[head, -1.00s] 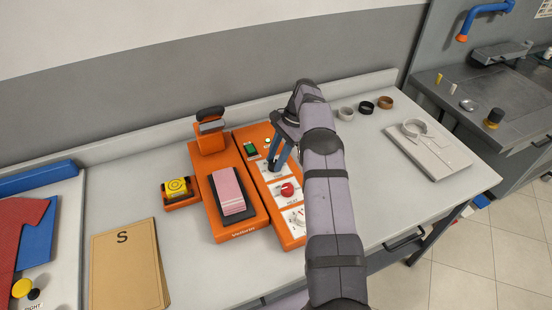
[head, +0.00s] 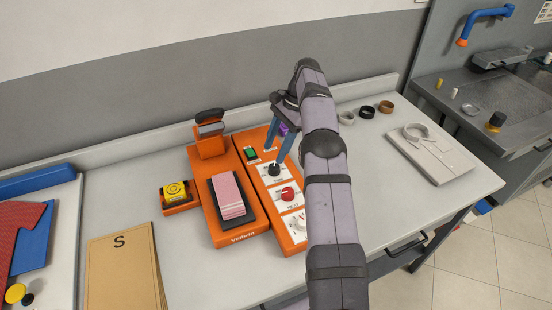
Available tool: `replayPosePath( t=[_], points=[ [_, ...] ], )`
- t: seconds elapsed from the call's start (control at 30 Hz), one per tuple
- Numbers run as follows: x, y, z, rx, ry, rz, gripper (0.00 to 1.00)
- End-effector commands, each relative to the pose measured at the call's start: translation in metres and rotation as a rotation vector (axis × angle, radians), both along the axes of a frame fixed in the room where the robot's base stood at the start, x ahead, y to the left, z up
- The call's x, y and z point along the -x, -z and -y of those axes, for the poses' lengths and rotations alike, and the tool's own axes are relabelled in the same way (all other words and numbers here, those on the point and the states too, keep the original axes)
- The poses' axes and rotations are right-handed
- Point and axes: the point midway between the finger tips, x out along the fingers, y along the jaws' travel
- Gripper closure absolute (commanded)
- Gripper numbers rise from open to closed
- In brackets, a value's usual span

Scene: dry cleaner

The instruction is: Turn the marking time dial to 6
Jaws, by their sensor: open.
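An orange marking machine (head: 226,190) stands on the counter, with a control panel (head: 285,239) along its right side. The panel carries a black dial (head: 274,169), a red dial (head: 287,194) and a pale dial (head: 299,226), each on a white plate. The black dial is nearest my gripper; its plate's lettering and its pointer setting are too small to read surely. My gripper (head: 276,153) is open, its two blue fingers pointing down just behind and above the black dial, apparently clear of it. My arm hides the right edge of the panel.
A green button (head: 251,153) sits left of my fingers. A brown folder (head: 124,268) lies front left. Rings (head: 367,110) and a collar board (head: 430,150) lie right.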

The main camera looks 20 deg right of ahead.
Motion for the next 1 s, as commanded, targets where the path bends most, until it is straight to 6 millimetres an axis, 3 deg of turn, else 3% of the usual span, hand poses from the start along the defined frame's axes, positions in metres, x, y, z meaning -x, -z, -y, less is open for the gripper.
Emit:
replayPosePath(
  t=[0.1, 0.3, 1.0],
  points=[
    [0.0, -0.018, 0.0, 0.0, 0.0, 0.001, 0.51],
    [0.0, -0.029, 0.0, 0.0, 0.0, 0.0, 0.51],
    [0.0, -0.035, -0.005, 0.008, -0.028, 0.009, 0.51]
  ],
)
